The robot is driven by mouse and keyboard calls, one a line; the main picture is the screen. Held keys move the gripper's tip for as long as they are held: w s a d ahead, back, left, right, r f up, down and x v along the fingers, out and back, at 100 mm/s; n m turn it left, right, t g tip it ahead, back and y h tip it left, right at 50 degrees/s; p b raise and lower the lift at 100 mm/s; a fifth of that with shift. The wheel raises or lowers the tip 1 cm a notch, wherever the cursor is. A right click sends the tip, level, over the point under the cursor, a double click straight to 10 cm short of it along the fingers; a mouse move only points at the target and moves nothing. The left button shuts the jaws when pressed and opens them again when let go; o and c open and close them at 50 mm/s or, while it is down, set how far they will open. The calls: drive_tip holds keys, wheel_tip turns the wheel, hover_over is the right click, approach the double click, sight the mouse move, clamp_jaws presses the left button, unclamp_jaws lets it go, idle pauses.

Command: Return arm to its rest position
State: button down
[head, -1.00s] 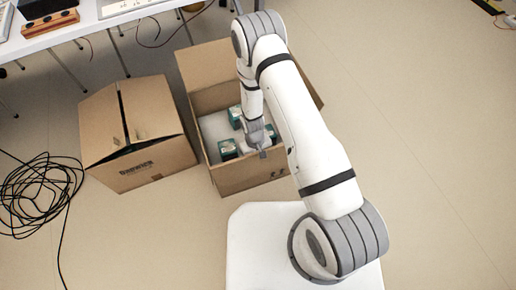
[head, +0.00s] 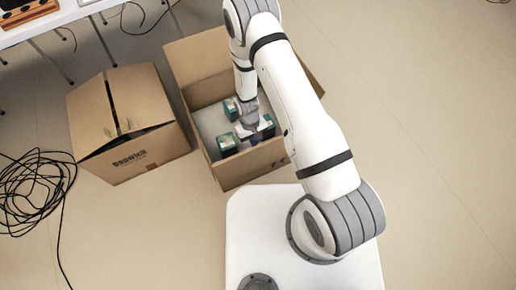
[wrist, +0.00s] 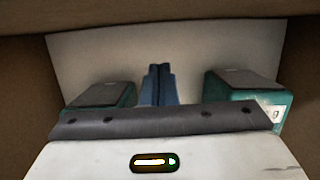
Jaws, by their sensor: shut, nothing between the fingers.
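My gripper (head: 253,138) is down inside an open cardboard box (head: 240,172), near its front wall. In the wrist view its two blue-grey fingers (wrist: 158,84) are together with nothing between them. Several teal boxes stand in the carton: one at the back (head: 230,109), one at the front left (head: 227,145) and one at the right (head: 267,126), partly hidden by my gripper. The wrist view shows one teal box to the left of the fingers (wrist: 104,96) and one to the right (wrist: 246,92), both apart from the fingers.
A closed cardboard box (head: 128,125) stands just left of the open one. Black cable (head: 35,190) lies coiled on the floor at the left. A white table (head: 60,20) is at the top left. The floor to the right is clear.

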drive_tip(key=p+v, duration=0.2)
drive_tip(key=v, duration=0.7)
drive_tip(key=shift+r, duration=0.3)
drive_tip(key=shift+s, duration=0.1)
drive_tip(key=w+d+r+m+t+p, duration=0.15)
drive_tip(key=r+p, duration=0.25)
drive_tip(key=r, duration=0.9)
drive_tip(key=d+r+y+p, duration=0.1)
drive_tip(key=d+r+p, duration=0.3)
drive_tip(key=r, duration=0.9)
drive_tip(key=d+r+m+t+p, duration=0.15)
drive_tip(key=r+p, duration=0.35)
drive_tip(key=r, duration=0.8)
drive_tip(key=s+d+r+p, duration=0.3)
drive_tip(key=s+r+p, duration=0.1)
drive_tip(key=r, duration=0.6)
drive_tip(key=s+d+r+m+t+p, duration=0.1)
drive_tip(key=s+d+r+p, duration=0.2)
drive_tip(key=s+r, duration=0.3)
drive_tip(key=s+d+r+m+t+p, duration=0.1)
drive_tip(key=s+r+p, duration=0.4)
drive_tip(key=r, duration=0.8)
drive_tip(key=shift+s+d+r+p, duration=0.3)
drive_tip(key=shift+s+d+p, duration=0.05)
drive_tip(key=shift+d, duration=0.55)
